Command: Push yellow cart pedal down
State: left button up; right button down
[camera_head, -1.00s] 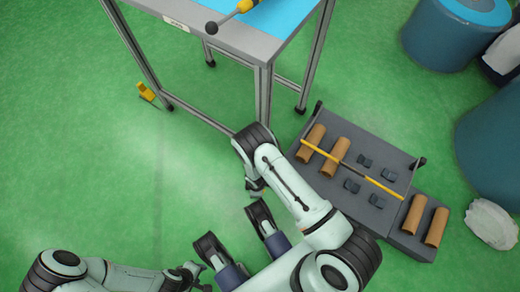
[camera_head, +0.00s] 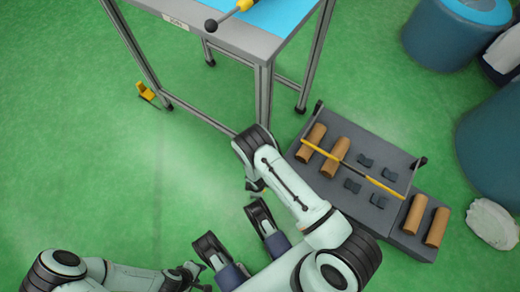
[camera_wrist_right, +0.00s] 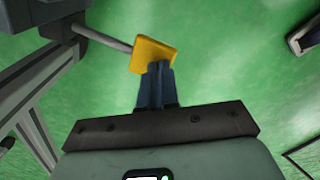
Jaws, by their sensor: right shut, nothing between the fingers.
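A yellow pedal plate (camera_wrist_right: 153,55) on a grey metal rod is in the right wrist view, just ahead of my right gripper. My right gripper (camera_wrist_right: 160,66) is shut and empty. Its dark fingertips overlap the pedal's near edge in the picture; whether they touch it I cannot tell. A yellow pedal-like piece (camera_head: 147,91) shows there by the left table leg, apart from my arm.
A grey-framed table with a blue top (camera_head: 285,12) stands at the top. A grey flat cart (camera_head: 385,150) with brown rolls and a yellow-black bar lies to the right. Blue bins (camera_head: 440,45) stand at the far right. Green floor (camera_head: 80,150) is open at left.

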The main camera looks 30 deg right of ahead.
jog(key=shift+f, duration=1.6)
jog(key=shift+r, duration=0.25)
notch_tip(320, 180, up, 3)
jog(key=p, duration=0.2)
jog(key=shift+r+p, duration=0.1)
jog(key=shift+p, duration=0.3)
jog(key=shift+r+p, duration=1.55)
jog(key=shift+r, duration=0.65)
pick_arm(q)
jog(key=w+d+r+t, duration=0.1)
jog(key=w+r+t, duration=0.2)
jog(key=w+r, duration=0.5)
jog(key=shift+w+d+m+t, duration=0.15)
jog(key=shift+w+m+t, duration=0.15)
jog(key=shift+w, duration=0.4)
